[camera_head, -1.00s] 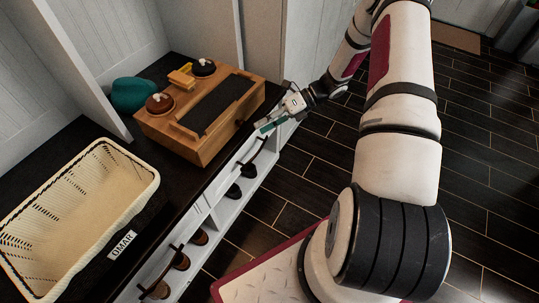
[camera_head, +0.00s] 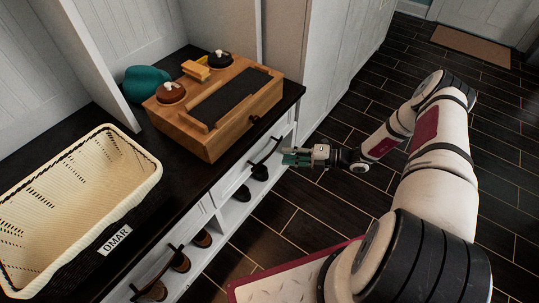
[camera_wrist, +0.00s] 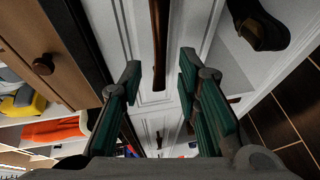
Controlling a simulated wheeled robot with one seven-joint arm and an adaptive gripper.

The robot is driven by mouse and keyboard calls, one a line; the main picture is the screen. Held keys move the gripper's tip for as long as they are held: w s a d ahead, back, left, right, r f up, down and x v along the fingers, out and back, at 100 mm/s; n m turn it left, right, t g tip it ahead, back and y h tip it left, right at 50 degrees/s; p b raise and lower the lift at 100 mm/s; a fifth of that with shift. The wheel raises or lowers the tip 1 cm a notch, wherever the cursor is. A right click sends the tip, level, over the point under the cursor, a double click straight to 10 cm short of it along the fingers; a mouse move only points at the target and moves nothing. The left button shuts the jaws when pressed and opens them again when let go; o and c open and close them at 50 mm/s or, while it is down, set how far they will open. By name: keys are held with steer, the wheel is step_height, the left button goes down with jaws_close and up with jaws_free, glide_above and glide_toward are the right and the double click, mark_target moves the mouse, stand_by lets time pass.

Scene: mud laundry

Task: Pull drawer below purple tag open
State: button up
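No purple tag shows in either view. A white drawer front (camera_head: 235,179) sits under the dark bench top, below the wooden box, and looks shut. Its long dark bar handle (camera_head: 265,149) is just left of my gripper (camera_head: 287,159). In the wrist view, the brown bar handle (camera_wrist: 158,45) lies ahead, in line with the gap between my fingers (camera_wrist: 160,90). My green-padded fingers are open, with nothing held between them. A second drawer with a dark handle (camera_head: 158,272) is nearer, below the white OMAR tag (camera_head: 115,240).
A wooden box (camera_head: 205,138) with a dark knob and a cream basket (camera_head: 140,160) stand on the dark bench top (camera_head: 190,190). A teal object (camera_head: 147,85) is behind the box. Shoes (camera_head: 260,171) stand in cubbies under the drawers. The dark floor to the right is clear.

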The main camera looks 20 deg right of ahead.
mark_target(269, 153)
steer(key=b+x, duration=0.1)
steer(key=x, duration=0.6)
steer(key=shift+w+a+f, duration=0.1)
steer(key=shift+w+a, duration=0.1)
steer(key=shift+a, duration=0.15)
jaws_close()
